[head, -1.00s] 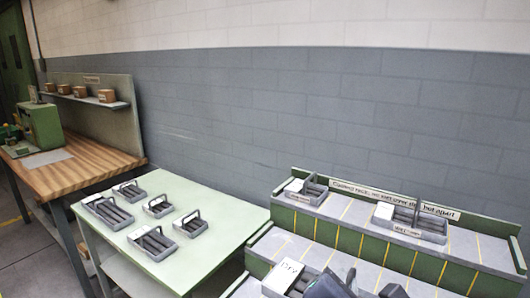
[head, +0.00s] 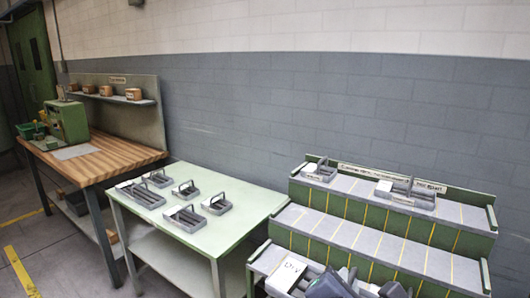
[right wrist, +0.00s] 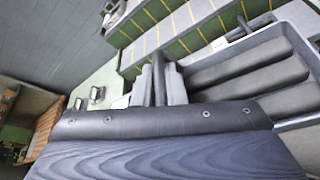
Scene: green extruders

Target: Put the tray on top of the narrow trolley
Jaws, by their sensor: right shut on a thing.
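A grey open tray (head: 313,268) with dark bars and a white card shows at the bottom of the head view, in front of the stepped rack. My right gripper (head: 340,284) is at its handle. In the right wrist view the pale fingers of the right gripper (right wrist: 159,85) are closed on the dark upright handle, and the tray (right wrist: 235,70) with its thick dark bars extends to the right. I cannot tell how far it is above the rack. No narrow trolley is clearly identifiable; a pale green table (head: 245,205) with a lower shelf stands left of the rack. My left gripper is out of view.
Several small grey trays stand on the pale green table; its right end is bare. The green stepped rack (head: 375,235) carries two trays (head: 319,172) (head: 405,196) on its top step. A wooden workbench (head: 90,163) stands at far left. Floor shows at lower left.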

